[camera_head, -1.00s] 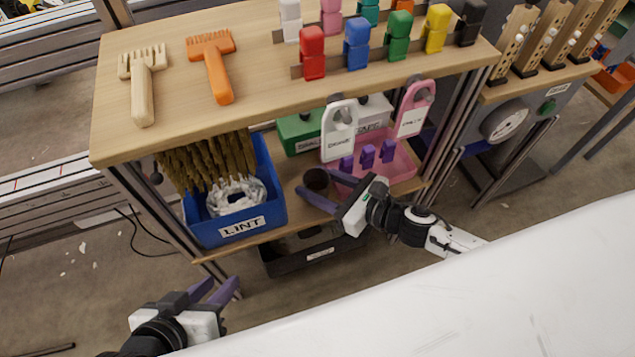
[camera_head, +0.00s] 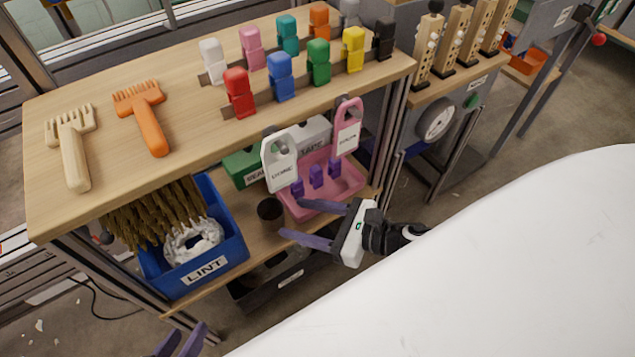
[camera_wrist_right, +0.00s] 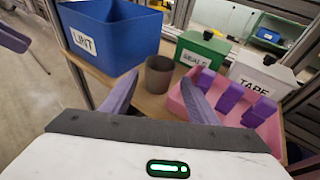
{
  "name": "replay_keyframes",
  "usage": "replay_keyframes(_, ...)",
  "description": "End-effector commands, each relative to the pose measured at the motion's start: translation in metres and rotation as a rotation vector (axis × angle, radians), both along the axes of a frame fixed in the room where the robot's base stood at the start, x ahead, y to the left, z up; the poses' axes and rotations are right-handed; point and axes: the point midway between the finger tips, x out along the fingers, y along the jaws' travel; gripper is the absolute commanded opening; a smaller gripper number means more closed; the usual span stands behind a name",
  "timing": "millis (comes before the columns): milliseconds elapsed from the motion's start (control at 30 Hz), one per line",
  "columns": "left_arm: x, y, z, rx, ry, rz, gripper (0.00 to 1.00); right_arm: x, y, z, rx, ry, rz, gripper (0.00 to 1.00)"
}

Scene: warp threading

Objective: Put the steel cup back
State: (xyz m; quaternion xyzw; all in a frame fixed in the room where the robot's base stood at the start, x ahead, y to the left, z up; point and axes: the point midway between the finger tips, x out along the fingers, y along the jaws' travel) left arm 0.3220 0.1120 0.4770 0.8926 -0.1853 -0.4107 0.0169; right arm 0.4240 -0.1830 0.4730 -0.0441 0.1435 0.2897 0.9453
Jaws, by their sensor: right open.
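The steel cup (camera_head: 270,214), dark grey-brown, stands upright on the lower shelf between the blue LINT bin and the pink tray. In the right wrist view the cup (camera_wrist_right: 159,76) stands upright just beyond my fingertips, in line with the gap between them. My right gripper (camera_head: 290,218) is open and empty, its purple fingers pointing at the cup from the right; I see no contact. My left gripper (camera_head: 189,328) is at the bottom edge, fingers apart and empty, its body cut off by the frame.
The blue LINT bin (camera_head: 207,271) is left of the cup. The pink tray (camera_head: 345,184) with purple pegs is right of it. A green box (camera_wrist_right: 203,48) and white TAPE box (camera_wrist_right: 259,77) stand behind. The wooden upper shelf (camera_head: 190,140) overhangs. A black bin (camera_head: 268,285) sits below.

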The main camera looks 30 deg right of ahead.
Motion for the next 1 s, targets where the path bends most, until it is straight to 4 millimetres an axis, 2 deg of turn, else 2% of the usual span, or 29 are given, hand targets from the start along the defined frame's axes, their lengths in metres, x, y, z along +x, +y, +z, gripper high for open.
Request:
replay_keyframes(100,0.001,0.003,0.002,0.002,-0.007,0.01,0.31,-0.016,-0.01,0.006,0.0,0.004,-0.001,0.54)
replay_keyframes(300,-0.002,0.005,0.0,0.001,-0.005,0.022,0.31,-0.029,-0.02,0.011,0.0,0.0,-0.001,0.54)
replay_keyframes(1000,-0.001,0.001,0.003,-0.01,-0.01,0.023,0.31,-0.032,-0.022,0.012,-0.001,-0.001,0.0,0.54)
